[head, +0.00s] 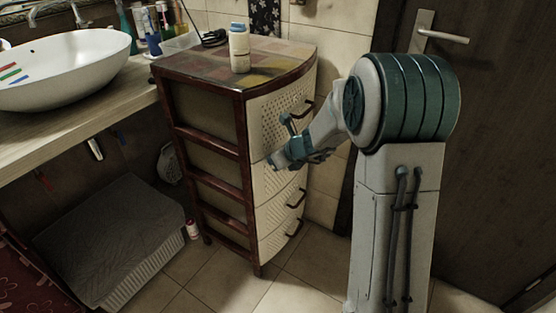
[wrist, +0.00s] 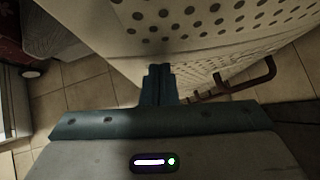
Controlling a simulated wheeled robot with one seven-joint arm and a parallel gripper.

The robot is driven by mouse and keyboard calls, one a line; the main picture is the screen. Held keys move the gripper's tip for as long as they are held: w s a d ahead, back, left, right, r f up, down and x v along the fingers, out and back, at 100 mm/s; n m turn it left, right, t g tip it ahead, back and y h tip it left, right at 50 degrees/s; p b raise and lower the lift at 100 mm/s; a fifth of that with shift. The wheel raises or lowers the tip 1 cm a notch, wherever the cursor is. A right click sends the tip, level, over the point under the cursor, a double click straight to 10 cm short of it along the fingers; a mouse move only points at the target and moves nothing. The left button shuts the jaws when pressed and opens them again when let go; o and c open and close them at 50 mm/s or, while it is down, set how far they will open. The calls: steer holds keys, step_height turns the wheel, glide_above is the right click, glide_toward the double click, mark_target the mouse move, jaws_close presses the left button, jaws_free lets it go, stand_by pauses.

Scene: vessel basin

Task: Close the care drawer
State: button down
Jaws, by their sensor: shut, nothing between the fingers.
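The drawer cabinet (head: 242,165) has a dark reddish frame and several cream perforated drawer fronts with dark handles. The top drawer front (head: 268,112) shows above my gripper, and lower fronts (head: 278,212) show beneath it. I cannot tell which one is the care drawer, or how far any drawer stands out. My gripper (head: 273,162) is at the cabinet's front, around the second drawer level, and hides part of it. In the wrist view my fingers (wrist: 159,72) are together and empty, close to a perforated front (wrist: 190,35). Contact is unclear. A dark handle (wrist: 262,74) is to their right.
A white bottle (head: 239,48) stands on the cabinet top. A sink (head: 75,75) on a counter is at left, with a grey ribbed box (head: 105,235) below. A dark door (head: 510,140) is at right. Floor tiles in front are clear.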

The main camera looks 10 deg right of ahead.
steer(key=s+d+f+p+v, duration=0.1)
steer(key=p+v, duration=0.1)
steer(key=v, duration=0.4)
steer(key=d+f+p+v, duration=0.1)
steer(key=v, duration=0.6)
steer(key=s+a+r+n+g+p, duration=0.2)
steer(key=s+a+r+n+p, duration=0.1)
steer(key=s+r+n+p, duration=0.4)
steer(key=s+a+r+n+g+p, duration=0.1)
steer(key=s+a+r+n+p, duration=0.25)
steer(key=s+r+n, duration=0.35)
steer(key=s+d+r+n+g+h+p, duration=0.1)
steer(key=s+d+r+n+h+p, duration=0.4)
steer(key=n, duration=0.9)
steer(key=s+r+p, duration=0.3)
steer(key=s, duration=0.2)
steer(key=shift+s+r+n, duration=0.2)
steer(key=shift+r+n, duration=0.1)
steer(key=shift+r, duration=0.1)
